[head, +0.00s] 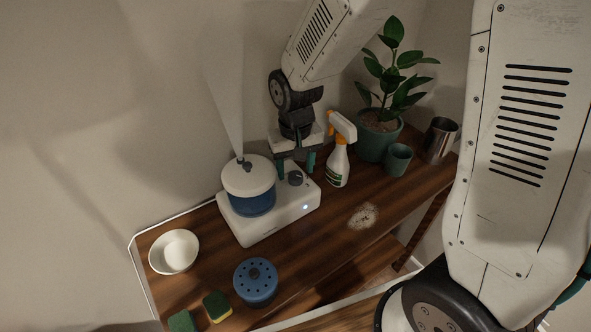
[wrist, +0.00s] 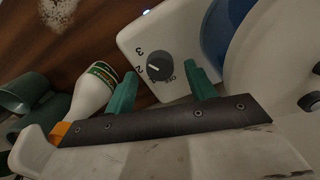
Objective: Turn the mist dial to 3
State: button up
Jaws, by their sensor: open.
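The mist dial (wrist: 160,67) is a dark round knob on the white base of the humidifier (head: 262,222). It also shows in the head view (head: 295,178). Marks OFF, 2 and 3 show around it, and its pale pointer line lies roughly toward 2. The humidifier has a blue tank and white lid, and a pale plume of mist rises from its top. My gripper (head: 295,170) is open at the dial. Its green fingers (wrist: 160,72) are on either side of the knob, with visible gaps. Whether the tips are level with the knob is unclear.
A spray bottle (head: 338,165) stands close right of my gripper. A potted plant (head: 376,140), green cup (head: 397,159) and metal cup (head: 440,138) are farther right. A white bowl (head: 160,262), blue perforated container (head: 256,285) and sponges (head: 217,307) lie left and in front. A pale spill (head: 362,215) marks the wooden shelf.

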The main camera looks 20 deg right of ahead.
aim_at(296, 175)
notch_tip(296, 175, up, 6)
jog(key=shift+r, duration=0.15)
dwell(0.5)
jog(key=s+d+r, duration=0.3)
jog(key=s+r, duration=0.1)
jog(key=s, duration=0.3)
jog(key=s+d+r+t, duration=0.1)
jog(key=s+d+r, duration=0.2)
jog(key=s, duration=0.4)
jog(key=s+d+r, duration=0.3)
jog(key=s+r, duration=0.3)
jog(key=s, duration=0.1)
jog(key=shift+s+d, duration=0.25)
jog(key=shift+d, duration=0.05)
